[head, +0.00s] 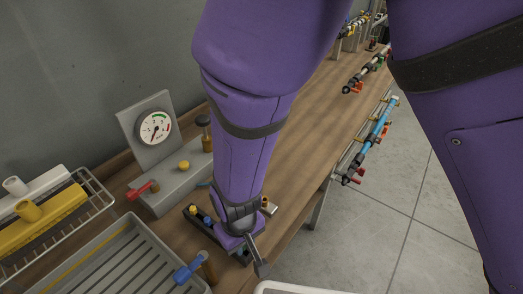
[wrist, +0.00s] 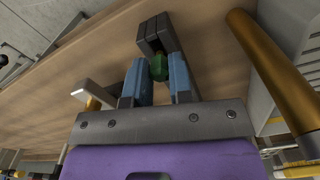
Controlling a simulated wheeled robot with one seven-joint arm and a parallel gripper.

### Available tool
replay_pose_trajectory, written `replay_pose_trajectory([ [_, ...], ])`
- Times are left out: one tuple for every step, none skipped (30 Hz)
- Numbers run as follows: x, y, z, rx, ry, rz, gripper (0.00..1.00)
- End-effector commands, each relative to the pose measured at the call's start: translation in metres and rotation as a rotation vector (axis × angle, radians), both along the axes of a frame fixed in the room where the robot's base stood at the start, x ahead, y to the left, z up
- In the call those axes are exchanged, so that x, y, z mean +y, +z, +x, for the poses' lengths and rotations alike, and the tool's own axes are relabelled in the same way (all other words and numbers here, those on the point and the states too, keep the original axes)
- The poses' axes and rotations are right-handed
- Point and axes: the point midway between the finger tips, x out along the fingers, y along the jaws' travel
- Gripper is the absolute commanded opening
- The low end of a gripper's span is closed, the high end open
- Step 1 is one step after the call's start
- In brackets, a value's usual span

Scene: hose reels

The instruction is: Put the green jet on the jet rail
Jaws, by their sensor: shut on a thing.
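In the wrist view the green jet (wrist: 159,68) is pinched between the blue pads of my gripper (wrist: 157,75). A dark grey block (wrist: 152,38) shows right behind it; I cannot tell whether the jet touches it. In the head view my gripper (head: 241,240) is low over the bench, at the right end of a black rail (head: 197,226), which looks like the jet rail. A yellow jet (head: 193,210) and a blue jet (head: 207,221) stand on this rail. The green jet is hidden in the head view.
A gauge panel (head: 154,127) with a red-handled tap (head: 139,190) stands behind. A grey ribbed tray (head: 128,262) and a blue-handled tap (head: 188,272) are at the front left. A brass cylinder (wrist: 264,65) is close on the right in the wrist view.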

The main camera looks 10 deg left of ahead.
Motion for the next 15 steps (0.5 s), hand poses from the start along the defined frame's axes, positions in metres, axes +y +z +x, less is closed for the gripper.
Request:
replay_pose_trajectory([
  [-0.0001, -0.0014, 0.0003, 0.000, -0.001, 0.000, 0.00],
  [-0.0001, -0.0021, 0.0003, 0.000, -0.001, 0.000, 0.00],
  [-0.0001, -0.0031, 0.0002, 0.000, 0.000, 0.000, 0.00],
  [-0.0001, -0.0039, 0.0001, 0.001, 0.000, -0.001, 0.00],
  [0.0001, -0.0046, -0.0001, 0.001, 0.000, -0.001, 0.00],
  [0.0001, -0.0056, -0.0003, 0.001, 0.000, 0.000, 0.00],
  [0.0001, -0.0063, -0.0003, 0.001, 0.000, 0.000, 0.00],
  [0.0001, -0.0071, -0.0004, 0.001, 0.001, 0.000, 0.00],
  [0.0003, -0.0078, -0.0004, 0.001, 0.001, 0.000, 0.00],
  [0.0003, -0.0079, -0.0004, 0.001, 0.001, 0.001, 0.00],
  [0.0003, -0.0077, -0.0004, 0.001, 0.001, 0.001, 0.00],
  [0.0003, -0.0077, -0.0004, 0.001, 0.001, 0.001, 0.23],
  [0.0003, -0.0077, -0.0004, 0.001, 0.001, 0.001, 0.30],
  [0.0003, -0.0077, -0.0004, 0.001, 0.001, 0.001, 0.36],
  [0.0003, -0.0077, -0.0004, 0.001, 0.001, 0.001, 0.46],
])
